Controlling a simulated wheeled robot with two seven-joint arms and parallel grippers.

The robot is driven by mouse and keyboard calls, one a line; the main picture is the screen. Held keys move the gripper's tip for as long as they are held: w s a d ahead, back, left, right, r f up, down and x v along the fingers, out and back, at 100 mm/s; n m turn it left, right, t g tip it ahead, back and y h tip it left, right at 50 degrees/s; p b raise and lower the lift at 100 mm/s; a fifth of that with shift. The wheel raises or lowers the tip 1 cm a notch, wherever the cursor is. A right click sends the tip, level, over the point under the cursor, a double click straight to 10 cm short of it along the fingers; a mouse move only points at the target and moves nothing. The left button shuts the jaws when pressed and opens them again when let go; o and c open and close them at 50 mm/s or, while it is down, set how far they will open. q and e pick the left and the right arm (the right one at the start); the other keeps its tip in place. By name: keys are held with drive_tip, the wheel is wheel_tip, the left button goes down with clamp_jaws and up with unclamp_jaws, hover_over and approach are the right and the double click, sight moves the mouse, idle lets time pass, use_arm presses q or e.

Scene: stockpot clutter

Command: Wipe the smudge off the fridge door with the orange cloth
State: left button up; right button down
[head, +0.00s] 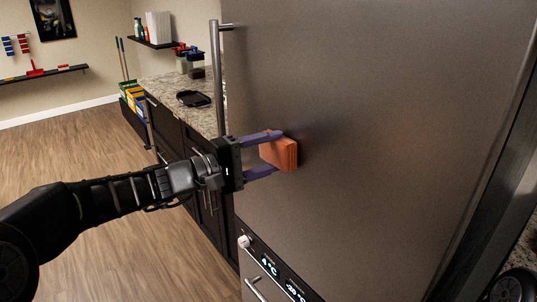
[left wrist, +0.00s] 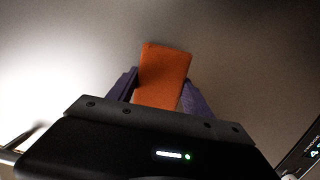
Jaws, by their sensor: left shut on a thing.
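The orange cloth (head: 281,151) is a folded block held at the fridge door; it also shows in the left wrist view (left wrist: 162,75). My left gripper (head: 270,152) is shut on it, with a purple finger on either side, in the left wrist view too (left wrist: 165,90). The cloth's far face is at the door surface, and I cannot tell for certain whether it touches. The fridge door (head: 380,120) is a large brownish-grey panel. I see no clear smudge on it; the cloth and gripper hide part of the door. My right gripper is not in view.
A tall door handle (head: 218,80) stands just left of the cloth. A control panel with lit displays (head: 270,264) lies below the door. A granite counter (head: 165,88) with a black tray (head: 192,98) is at left. The wooden floor (head: 70,150) is clear.

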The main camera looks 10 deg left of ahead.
sight(282, 160)
use_arm(q)
drive_tip(key=shift+d, duration=0.15)
drive_tip(key=shift+s+d+f+b, duration=0.2)
drive_tip(key=shift+s+d+b, duration=0.5)
drive_tip(key=shift+b, duration=0.35)
drive_tip(key=shift+s+d+b, duration=0.4)
drive_tip(key=shift+d+b, duration=0.1)
drive_tip(key=shift+d, duration=0.05)
drive_tip(key=shift+s+d+r, duration=0.15)
drive_tip(key=shift+d+r, duration=0.05)
drive_tip(key=shift+f+b, duration=0.15)
drive_tip(key=shift+b, duration=0.35)
